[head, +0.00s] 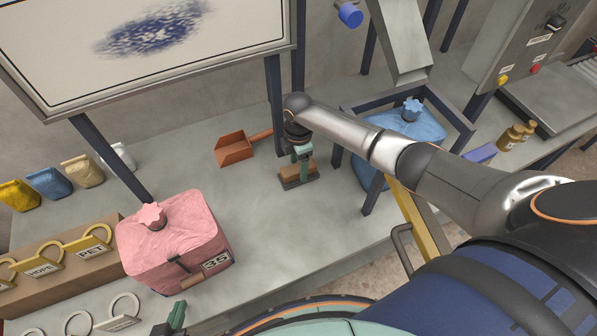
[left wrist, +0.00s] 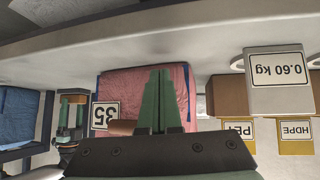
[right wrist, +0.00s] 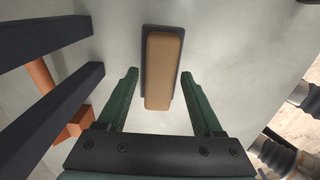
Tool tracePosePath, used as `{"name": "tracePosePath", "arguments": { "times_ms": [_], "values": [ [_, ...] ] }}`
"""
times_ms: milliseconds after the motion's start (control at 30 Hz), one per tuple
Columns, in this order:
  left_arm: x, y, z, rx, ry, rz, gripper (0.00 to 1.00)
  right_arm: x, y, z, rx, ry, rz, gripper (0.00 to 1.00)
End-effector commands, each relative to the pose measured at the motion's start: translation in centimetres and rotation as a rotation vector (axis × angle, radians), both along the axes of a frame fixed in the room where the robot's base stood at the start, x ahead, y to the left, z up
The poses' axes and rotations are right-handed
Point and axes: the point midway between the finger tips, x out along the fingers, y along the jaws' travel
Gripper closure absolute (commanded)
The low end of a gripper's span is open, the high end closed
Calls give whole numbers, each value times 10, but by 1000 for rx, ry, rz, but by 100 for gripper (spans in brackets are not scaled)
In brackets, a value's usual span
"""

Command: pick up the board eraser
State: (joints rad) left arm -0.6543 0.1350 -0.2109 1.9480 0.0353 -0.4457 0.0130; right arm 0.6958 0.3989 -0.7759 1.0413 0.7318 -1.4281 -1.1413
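The board eraser (head: 297,178), a tan block on a dark pad, lies on the grey bench. In the right wrist view the eraser (right wrist: 163,70) lies lengthwise ahead of the fingers, its near end between them. My right gripper (head: 301,152) is over it, pointing down. Its two green fingers (right wrist: 158,75) are apart, with a gap on each side of the eraser. My left gripper (head: 178,312) is low at the front edge by the pink bag. Its fingers (left wrist: 162,75) are together with nothing visible between them.
The pink bag (head: 172,245) with a 35 tag stands left of the eraser. An orange scoop (head: 235,148) lies behind it. A dark frame with a blue bag (head: 405,135) stands to the right. The bench between the pink bag and eraser is clear.

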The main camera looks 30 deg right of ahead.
Motion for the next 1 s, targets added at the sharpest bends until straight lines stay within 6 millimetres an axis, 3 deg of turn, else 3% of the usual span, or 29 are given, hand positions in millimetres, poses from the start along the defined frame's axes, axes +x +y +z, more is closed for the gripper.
{"name": "tracePosePath", "arguments": {
  "times_ms": [67, 567, 1000],
  "values": [
    [0, 0, 0, 0, -1, 0, 100, 0, 0, 0, 0, 0, 0, 43],
    [-2, 0, -1, 0, 3, 0, 100, 0, 0, 0, 0, 0, -1, 99],
    [-6, 1, 0, 1, 10, 1, 100, 1, 0, 8, 1, -3, -1, 100]
  ]
}}
